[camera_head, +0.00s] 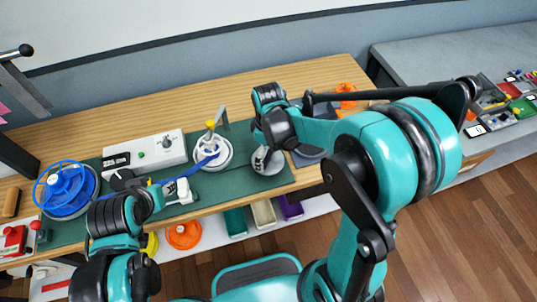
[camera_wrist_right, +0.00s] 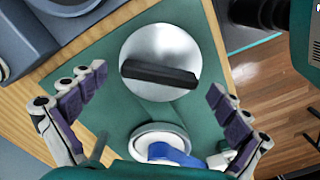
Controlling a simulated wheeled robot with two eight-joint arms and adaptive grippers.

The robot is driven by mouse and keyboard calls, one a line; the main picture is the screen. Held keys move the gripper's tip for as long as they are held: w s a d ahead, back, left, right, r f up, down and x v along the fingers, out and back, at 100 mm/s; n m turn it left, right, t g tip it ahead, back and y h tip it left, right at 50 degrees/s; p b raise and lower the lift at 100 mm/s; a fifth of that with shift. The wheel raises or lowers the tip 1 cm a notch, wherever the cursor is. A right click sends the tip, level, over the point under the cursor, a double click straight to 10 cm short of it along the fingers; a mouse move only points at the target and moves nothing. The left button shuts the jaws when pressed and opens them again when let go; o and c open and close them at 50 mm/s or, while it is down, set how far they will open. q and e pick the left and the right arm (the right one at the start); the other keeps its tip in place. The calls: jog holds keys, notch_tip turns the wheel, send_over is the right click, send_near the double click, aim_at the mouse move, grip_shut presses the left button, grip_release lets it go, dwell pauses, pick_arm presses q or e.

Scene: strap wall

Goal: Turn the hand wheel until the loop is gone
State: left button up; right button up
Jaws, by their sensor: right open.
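A silver disc with a black bar handle (camera_wrist_right: 160,75), which looks like the hand wheel, fills the middle of the right wrist view. In the head view the disc (camera_head: 268,165) lies partly hidden below my right gripper (camera_head: 262,155). That gripper is open; its two fingers (camera_wrist_right: 153,108) stand either side of the disc, apart from the bar. A blue strap (camera_head: 203,162) runs from the blue reel (camera_head: 66,186) to a white round base (camera_head: 222,163), where it bends up; the loop's full shape is unclear. My left gripper (camera_head: 178,190) is near the strap, its jaws unclear.
A white control box (camera_head: 160,150) stands behind the strap on the green mat (camera_head: 232,186). A grey post with a yellow top (camera_head: 211,124) rises by the white base. Coloured bins (camera_head: 236,221) sit below the table's front edge. A grey counter (camera_head: 430,55) is at right.

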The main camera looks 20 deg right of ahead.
jog(key=shift+f, duration=0.1)
jog(key=c, duration=1.2)
jog(key=shift+o, duration=0.2)
jog(key=shift+m, duration=0.4)
jog(key=m, duration=0.3)
jog(key=shift+m, duration=2)
